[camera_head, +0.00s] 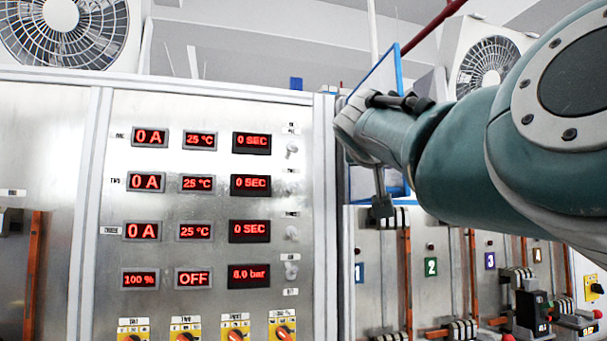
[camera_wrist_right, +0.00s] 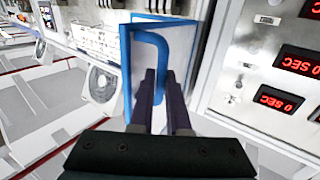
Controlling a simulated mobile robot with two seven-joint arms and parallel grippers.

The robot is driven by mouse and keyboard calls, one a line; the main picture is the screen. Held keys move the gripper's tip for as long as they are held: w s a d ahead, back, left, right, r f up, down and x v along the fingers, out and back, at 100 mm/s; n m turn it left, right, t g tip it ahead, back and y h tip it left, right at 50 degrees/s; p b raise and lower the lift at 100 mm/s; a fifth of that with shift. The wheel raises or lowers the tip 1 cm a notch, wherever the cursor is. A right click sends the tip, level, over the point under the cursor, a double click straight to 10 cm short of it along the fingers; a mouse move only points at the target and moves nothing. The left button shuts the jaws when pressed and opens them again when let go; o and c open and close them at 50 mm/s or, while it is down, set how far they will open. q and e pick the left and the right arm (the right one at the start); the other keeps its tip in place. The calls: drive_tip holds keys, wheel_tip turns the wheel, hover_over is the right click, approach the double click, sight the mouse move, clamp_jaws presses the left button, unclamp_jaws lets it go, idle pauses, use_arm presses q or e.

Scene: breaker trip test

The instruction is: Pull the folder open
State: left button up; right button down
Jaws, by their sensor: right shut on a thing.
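The folder (camera_head: 392,72) is a pale panel with blue edges, on the front of the cabinet right of the display panel. My right arm and hand hide much of it in the head view. In the right wrist view the folder (camera_wrist_right: 126,75) shows its blue edge and a bent blue handle (camera_wrist_right: 150,38). My right gripper (camera_wrist_right: 163,76) has its dark fingers on either side of the handle's lower part and is shut on it. The head view does not show the fingertips clearly. How far the folder stands open, I cannot tell. My left gripper is in neither view.
A metal panel with red displays (camera_head: 193,181) and small knobs stands left of the folder. Yellow rotary switches (camera_head: 235,330) sit below them. Numbered breaker bays (camera_head: 431,268) with orange bars lie at lower right. Fan units (camera_head: 62,30) stand behind at the top.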

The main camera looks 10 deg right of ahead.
idle(0.4)
drive_tip(key=c, duration=0.9)
unclamp_jaws()
drive_tip(key=b+v, duration=0.7)
drive_tip(key=v, duration=0.3)
